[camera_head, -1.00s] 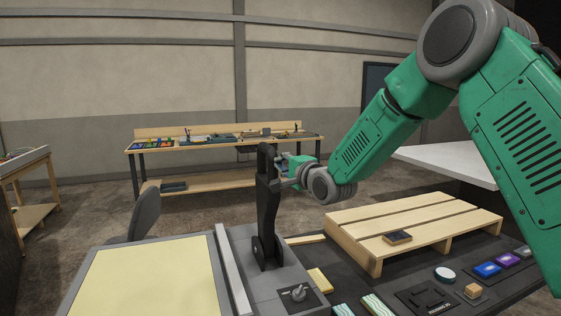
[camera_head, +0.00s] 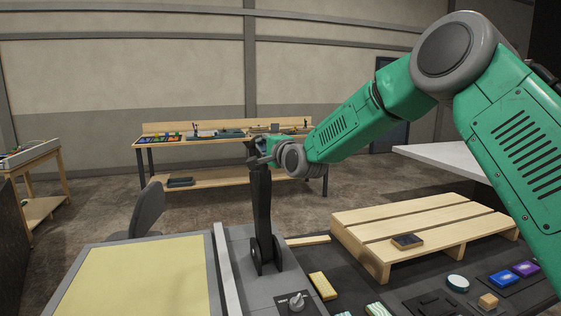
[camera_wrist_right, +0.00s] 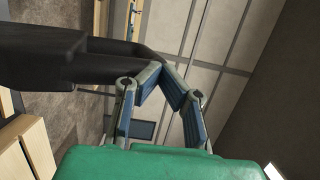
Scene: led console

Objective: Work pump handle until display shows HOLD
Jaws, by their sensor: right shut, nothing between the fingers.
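The black pump handle (camera_head: 262,210) stands nearly upright on the grey console, its foot in a black bracket. My right gripper (camera_head: 260,147) is at the top end of the handle. In the right wrist view the fingertips (camera_wrist_right: 161,68) meet with nothing between them, and the dark handle (camera_wrist_right: 60,58) lies just beyond and to the left; whether they touch it I cannot tell. A large pale yellow panel (camera_head: 140,280) lies at the left of the console, with no lettering visible on it. My left gripper is out of view.
A small knob (camera_head: 296,301) sits in front of the handle's foot. A wooden pallet (camera_head: 400,222) with a small dark block (camera_head: 407,241) lies to the right. A workbench (camera_head: 200,146) stands behind, across open floor.

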